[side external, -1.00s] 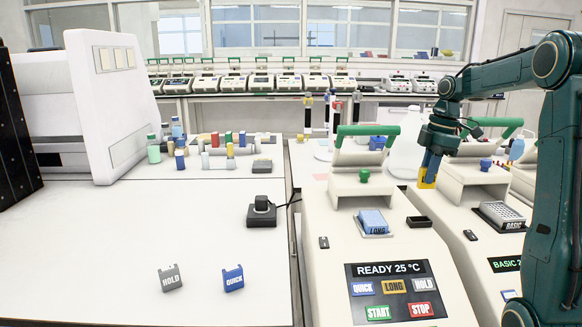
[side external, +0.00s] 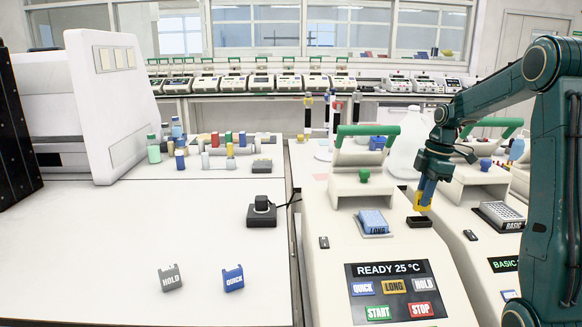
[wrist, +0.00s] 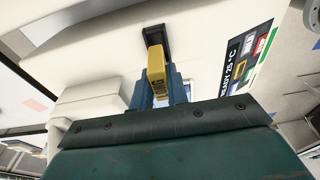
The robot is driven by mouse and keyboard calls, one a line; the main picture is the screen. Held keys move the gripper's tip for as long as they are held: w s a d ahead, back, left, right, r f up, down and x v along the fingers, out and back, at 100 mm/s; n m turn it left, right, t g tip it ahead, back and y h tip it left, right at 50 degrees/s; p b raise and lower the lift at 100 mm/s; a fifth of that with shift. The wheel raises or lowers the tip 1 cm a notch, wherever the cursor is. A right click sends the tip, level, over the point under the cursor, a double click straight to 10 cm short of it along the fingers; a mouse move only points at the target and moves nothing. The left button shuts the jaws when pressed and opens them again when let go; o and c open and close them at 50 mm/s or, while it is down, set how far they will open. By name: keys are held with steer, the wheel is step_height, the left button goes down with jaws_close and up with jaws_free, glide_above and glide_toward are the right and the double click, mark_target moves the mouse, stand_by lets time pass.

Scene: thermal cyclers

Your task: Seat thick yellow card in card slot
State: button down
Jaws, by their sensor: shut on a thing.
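The thick yellow card (side external: 422,203) is held in my gripper (side external: 424,188), which is shut on it. In the side view the card's lower end is just above the black card slot (side external: 419,221) on the cycler's top. In the wrist view the yellow card (wrist: 156,66) stands out between the blue fingers of my gripper (wrist: 160,88), with dark lettering on its face. The black slot (wrist: 154,36) lies just beyond the card's tip and lines up with it. I cannot tell whether the card touches the slot.
The cycler's display (side external: 390,290) reads READY 25 °C above coloured buttons. A grey HOLD card (side external: 170,277) and a blue QUICK card (side external: 233,278) stand on the left bench. Another cycler (side external: 480,235) is close on the right.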

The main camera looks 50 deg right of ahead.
mark_target(421, 210)
steer(key=shift+f, duration=2)
steer(key=shift+f, duration=0.15)
steer(key=c, duration=1.4)
jaws_free()
steer(key=r, duration=0.4)
steer(key=s+r, duration=0.1)
steer(key=r, duration=0.3)
steer(key=d+r, duration=0.1)
steer(key=r, duration=0.3)
steer(key=shift+s+d+r, duration=0.1)
steer(key=shift+s, duration=0.05)
